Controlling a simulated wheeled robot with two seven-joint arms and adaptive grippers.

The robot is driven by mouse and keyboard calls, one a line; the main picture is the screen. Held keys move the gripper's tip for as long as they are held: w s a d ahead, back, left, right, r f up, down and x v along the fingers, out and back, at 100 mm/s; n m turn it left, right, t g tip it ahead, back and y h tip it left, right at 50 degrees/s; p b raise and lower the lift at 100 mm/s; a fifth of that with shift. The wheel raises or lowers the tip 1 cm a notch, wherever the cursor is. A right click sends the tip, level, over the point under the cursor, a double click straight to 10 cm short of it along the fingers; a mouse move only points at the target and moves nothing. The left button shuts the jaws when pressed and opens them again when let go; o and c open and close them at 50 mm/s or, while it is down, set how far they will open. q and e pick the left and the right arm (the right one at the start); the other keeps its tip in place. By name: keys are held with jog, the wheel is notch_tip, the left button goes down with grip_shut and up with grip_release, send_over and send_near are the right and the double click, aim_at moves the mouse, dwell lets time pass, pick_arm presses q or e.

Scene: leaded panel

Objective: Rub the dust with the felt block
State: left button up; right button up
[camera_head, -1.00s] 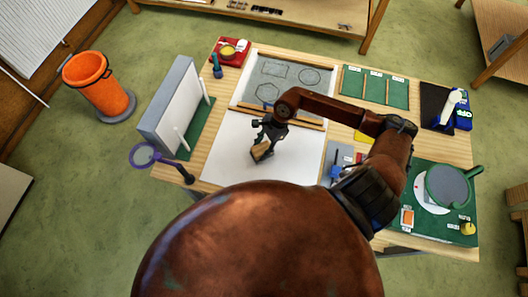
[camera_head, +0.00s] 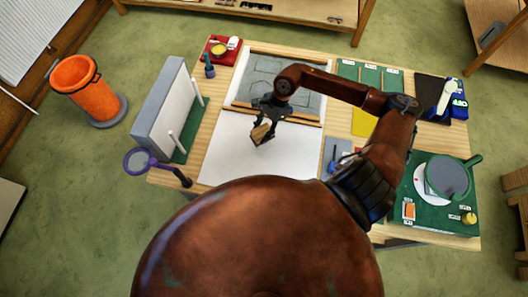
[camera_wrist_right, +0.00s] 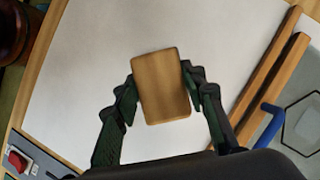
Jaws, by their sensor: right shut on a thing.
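The felt block (camera_head: 262,134) is a tan-brown block. My right gripper (camera_head: 270,112) is shut on it above the white sheet (camera_head: 235,160), near the wooden bar at the sheet's far edge. In the right wrist view the block (camera_wrist_right: 161,87) sits between the two fingertips, one on each side. Whether it touches the sheet I cannot tell. The grey panel (camera_head: 262,70) with dark outlined shapes lies behind the bars, partly covered by my arm. I cannot make out the dust. My left gripper is not in view.
A grey upright rack (camera_head: 163,112) and a purple-rimmed magnifier (camera_head: 138,160) stand left. A red tray (camera_head: 213,51) is at the back left. Green cards, a yellow sheet (camera_head: 365,122) and a blue box (camera_head: 457,103) lie at back right.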

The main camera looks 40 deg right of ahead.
jog(key=shift+r+p, duration=0.55)
jog(key=shift+r, duration=1.25)
